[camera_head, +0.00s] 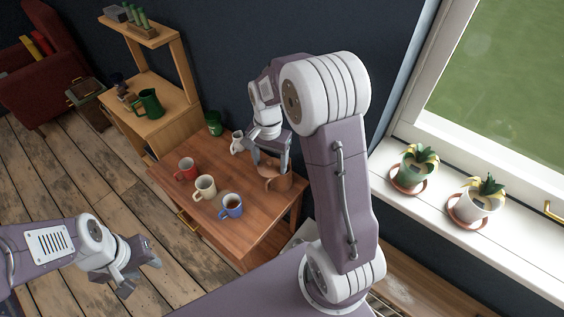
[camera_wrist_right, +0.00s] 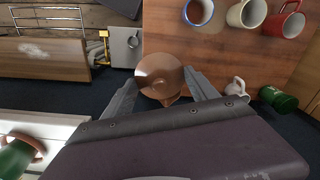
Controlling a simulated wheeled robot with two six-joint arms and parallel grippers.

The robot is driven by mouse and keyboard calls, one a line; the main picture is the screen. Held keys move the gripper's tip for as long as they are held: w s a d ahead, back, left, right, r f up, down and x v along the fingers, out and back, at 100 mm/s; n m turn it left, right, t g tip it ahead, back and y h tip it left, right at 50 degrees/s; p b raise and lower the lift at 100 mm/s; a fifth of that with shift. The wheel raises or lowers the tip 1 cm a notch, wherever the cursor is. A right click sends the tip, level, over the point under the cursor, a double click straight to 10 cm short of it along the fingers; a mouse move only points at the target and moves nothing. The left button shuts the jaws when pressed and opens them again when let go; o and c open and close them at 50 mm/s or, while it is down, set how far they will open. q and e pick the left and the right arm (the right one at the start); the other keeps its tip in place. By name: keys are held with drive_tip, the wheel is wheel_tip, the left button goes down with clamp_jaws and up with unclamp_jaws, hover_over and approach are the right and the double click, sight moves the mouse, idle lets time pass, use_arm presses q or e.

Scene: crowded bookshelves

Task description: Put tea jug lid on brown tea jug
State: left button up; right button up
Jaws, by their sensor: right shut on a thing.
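The brown tea jug (camera_head: 278,182) stands on the wooden table near its right edge. My right gripper (camera_head: 271,163) is directly over the jug. In the right wrist view, my right gripper (camera_wrist_right: 160,76) has its fingers on either side of a round brown lid (camera_wrist_right: 158,72) and is shut on it. The lid lies over the jug's mouth in this view; whether it touches the rim I cannot tell. The jug (camera_wrist_right: 168,100) is mostly hidden beneath the lid. My left gripper (camera_head: 141,277) is open and empty, low at the left, away from the table.
A red mug (camera_head: 186,169), a cream mug (camera_head: 204,188) and a blue mug with dark liquid (camera_head: 231,206) stand left of the jug. A white jug (camera_head: 237,142) and a green mug (camera_head: 214,123) are at the back. The windowsill (camera_head: 438,218) holds two potted plants.

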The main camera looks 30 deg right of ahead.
drive_tip(key=w+d+f, duration=0.6)
drive_tip(key=d+f, duration=0.1)
drive_tip(key=f, duration=0.2)
drive_tip(key=shift+f+p, duration=0.35)
drive_tip(key=shift+p, duration=0.1)
drive_tip(key=shift+w+f, duration=0.1)
drive_tip(key=shift+f, duration=0.5)
drive_tip(key=o, duration=1.3)
drive_tip(key=shift+o, duration=0.2)
